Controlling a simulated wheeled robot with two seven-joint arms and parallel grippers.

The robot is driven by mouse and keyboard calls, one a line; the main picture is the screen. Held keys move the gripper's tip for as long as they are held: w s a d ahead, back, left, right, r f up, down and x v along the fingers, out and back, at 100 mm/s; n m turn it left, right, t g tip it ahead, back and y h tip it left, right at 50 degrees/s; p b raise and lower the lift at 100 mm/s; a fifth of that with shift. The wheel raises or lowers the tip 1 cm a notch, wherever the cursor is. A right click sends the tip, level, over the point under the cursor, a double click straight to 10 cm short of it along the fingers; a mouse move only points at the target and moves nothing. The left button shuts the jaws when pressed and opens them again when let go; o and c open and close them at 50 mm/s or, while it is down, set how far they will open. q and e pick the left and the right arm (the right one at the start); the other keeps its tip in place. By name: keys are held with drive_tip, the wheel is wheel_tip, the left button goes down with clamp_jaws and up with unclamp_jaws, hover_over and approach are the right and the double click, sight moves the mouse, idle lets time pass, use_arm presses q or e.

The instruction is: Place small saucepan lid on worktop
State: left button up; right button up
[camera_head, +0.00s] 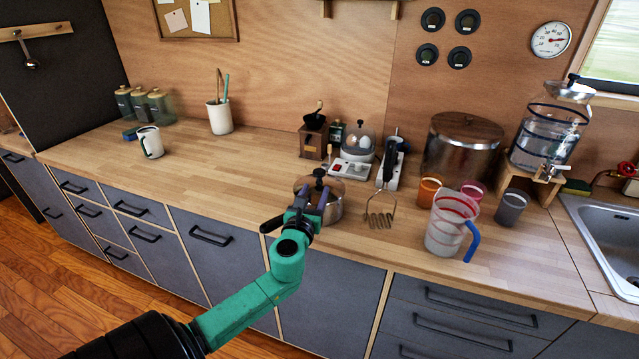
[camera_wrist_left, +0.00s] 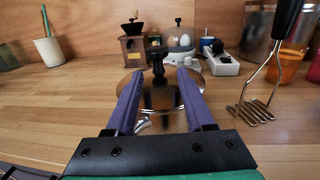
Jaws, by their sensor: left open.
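The small saucepan lid (camera_wrist_left: 137,83) is a shiny metal disc with a black knob. It sits on the small saucepan (camera_head: 335,211), which stands near the front edge of the wooden worktop (camera_head: 237,162); in the head view the lid (camera_head: 304,184) is partly hidden by my gripper. My left gripper (camera_head: 313,196) is open at the near side of the saucepan. In the left wrist view its two purple fingers (camera_wrist_left: 159,76) point at the knob, which shows between and just beyond their tips. I cannot tell whether they touch the lid. My right gripper is not in view.
A whisk-like masher (camera_head: 380,214) is close right of the saucepan. Cups and a measuring jug (camera_head: 450,226) stand farther right, before a large pot (camera_head: 461,146). A coffee grinder (camera_head: 312,139) and egg cooker (camera_head: 357,145) are behind. The worktop left of the saucepan is clear.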

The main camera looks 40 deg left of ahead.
sight(319, 180)
use_arm(q)
drive_tip(key=x, duration=0.6)
drive_tip(key=shift+w+a, duration=0.3)
drive_tip(key=shift+a, duration=0.05)
drive_tip(key=shift+w+f, duration=0.15)
drive_tip(key=shift+f, duration=0.05)
drive_tip(key=shift+r, duration=0.1)
clamp_jaws()
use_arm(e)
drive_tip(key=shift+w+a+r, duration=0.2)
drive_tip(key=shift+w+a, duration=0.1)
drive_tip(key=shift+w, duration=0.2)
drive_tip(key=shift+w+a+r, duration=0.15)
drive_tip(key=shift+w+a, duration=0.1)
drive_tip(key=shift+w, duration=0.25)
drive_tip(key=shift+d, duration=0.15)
